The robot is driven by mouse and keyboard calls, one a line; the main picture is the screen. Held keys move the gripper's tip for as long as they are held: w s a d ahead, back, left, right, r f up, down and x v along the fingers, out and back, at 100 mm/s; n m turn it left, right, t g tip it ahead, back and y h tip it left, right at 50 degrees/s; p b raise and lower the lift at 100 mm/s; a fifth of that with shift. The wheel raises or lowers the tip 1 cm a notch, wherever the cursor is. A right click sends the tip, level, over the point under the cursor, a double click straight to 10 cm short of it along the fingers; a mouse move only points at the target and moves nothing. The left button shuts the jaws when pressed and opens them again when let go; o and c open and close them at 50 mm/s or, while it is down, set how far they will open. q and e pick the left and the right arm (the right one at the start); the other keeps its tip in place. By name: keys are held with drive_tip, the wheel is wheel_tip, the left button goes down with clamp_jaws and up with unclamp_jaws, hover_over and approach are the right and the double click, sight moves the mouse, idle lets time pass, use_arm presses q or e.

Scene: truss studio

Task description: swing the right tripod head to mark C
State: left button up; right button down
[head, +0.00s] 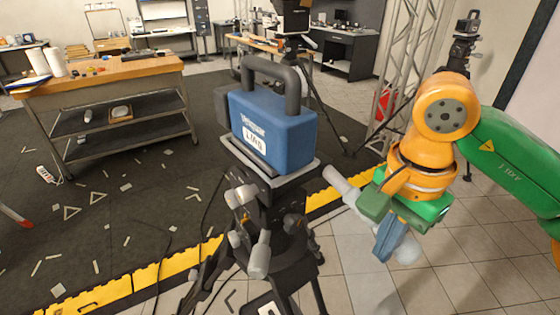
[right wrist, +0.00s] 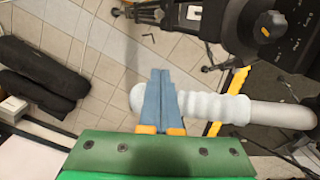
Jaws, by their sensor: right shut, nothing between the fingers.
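A blue camera-like box (head: 270,125) with a black carry handle sits on the near black tripod head (head: 262,190). A pale pan handle (head: 345,186) reaches from the head's right side toward my right gripper (head: 384,256). Its ribbed white grip also shows in the right wrist view (right wrist: 215,106), passing behind the fingers. My right gripper (right wrist: 161,74) is shut and empty, its blue fingers overlapping the grip in that view; whether they touch it I cannot tell. The tripod head also shows in the right wrist view (right wrist: 285,30). I cannot make out mark C. My left gripper is out of view.
A wooden workbench (head: 105,72) stands at the left. A yellow edge strip (head: 130,278) borders the dark mat, which has scattered scraps. A truss tower (head: 405,60) and another tripod with a camera (head: 293,18) stand behind. The tiled floor at the right is mostly clear.

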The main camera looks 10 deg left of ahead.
drive_tip(key=shift+w, duration=0.1)
drive_tip(key=shift+w+d+r+p, duration=0.1)
drive_tip(key=shift+w+d+p, duration=0.25)
drive_tip(key=shift+w+p, duration=0.3)
drive_tip(key=shift+w+d, duration=0.1)
drive_tip(key=shift+w, duration=0.25)
